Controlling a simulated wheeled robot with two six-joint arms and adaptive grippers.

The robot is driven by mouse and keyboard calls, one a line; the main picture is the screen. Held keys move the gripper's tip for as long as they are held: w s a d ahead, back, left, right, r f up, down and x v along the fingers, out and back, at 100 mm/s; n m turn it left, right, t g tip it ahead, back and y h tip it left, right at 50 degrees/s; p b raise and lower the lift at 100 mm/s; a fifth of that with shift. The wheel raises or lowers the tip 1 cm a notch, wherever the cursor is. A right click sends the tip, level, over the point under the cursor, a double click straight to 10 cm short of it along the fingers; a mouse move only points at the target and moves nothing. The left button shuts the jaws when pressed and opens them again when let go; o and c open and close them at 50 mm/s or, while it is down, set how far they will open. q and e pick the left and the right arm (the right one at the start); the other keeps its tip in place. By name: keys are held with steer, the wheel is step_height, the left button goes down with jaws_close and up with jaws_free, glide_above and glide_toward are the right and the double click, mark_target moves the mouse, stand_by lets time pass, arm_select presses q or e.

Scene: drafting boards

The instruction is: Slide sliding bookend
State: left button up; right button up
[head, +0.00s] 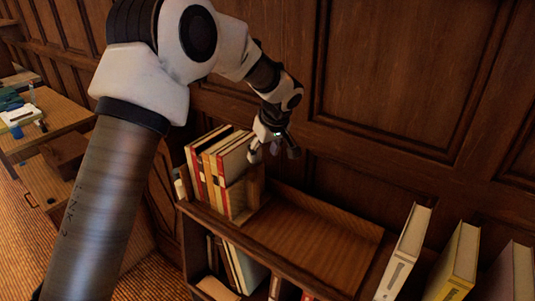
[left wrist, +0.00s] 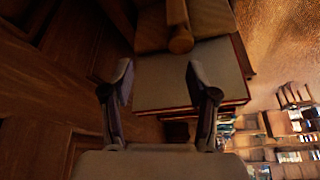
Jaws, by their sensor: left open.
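The sliding bookend (head: 254,186) is a brown wooden piece standing at the right end of a row of books (head: 214,165) on the shelf top. In the left wrist view a wooden part with a rounded knob (left wrist: 180,40), which looks like the bookend's, shows beyond the fingers. My left gripper (head: 274,151) is open and empty, just above the bookend and the right end of the row. In the left wrist view its two fingers (left wrist: 158,82) are spread, with a pale book face (left wrist: 190,75) behind them. Whether a finger touches anything is unclear. My right gripper is out of view.
The shelf top (head: 312,240) is bare to the right of the bookend. Several upright books (head: 407,250) stand farther right. More books (head: 240,266) sit on the lower shelf. A panelled wall (head: 400,75) rises close behind. A desk (head: 55,112) stands at the left.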

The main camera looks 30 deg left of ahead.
mark_target(254, 169)
arm_select(q)
steer(key=s, duration=0.1)
steer(key=s+a+f+p, duration=0.1)
steer(key=s+f, duration=0.1)
steer(key=s, duration=0.1)
steer(key=shift+a+p, duration=0.4)
steer(key=w+f, duration=0.2)
steer(key=f, duration=0.1)
steer(key=shift+w+a+f, duration=0.25)
steer(key=shift+a+f, duration=0.05)
steer(key=shift+a, duration=0.1)
steer(key=shift+w+f, duration=0.15)
steer(key=shift+w, duration=0.1)
steer(key=shift+s, duration=0.15)
steer(key=shift+s+d+r, duration=0.1)
steer(key=shift+s+r, duration=0.25)
steer(key=c, duration=0.6)
steer(key=shift+s+r, duration=0.1)
steer(key=shift+s, duration=0.05)
jaws_close()
steer(key=shift+d, duration=0.1)
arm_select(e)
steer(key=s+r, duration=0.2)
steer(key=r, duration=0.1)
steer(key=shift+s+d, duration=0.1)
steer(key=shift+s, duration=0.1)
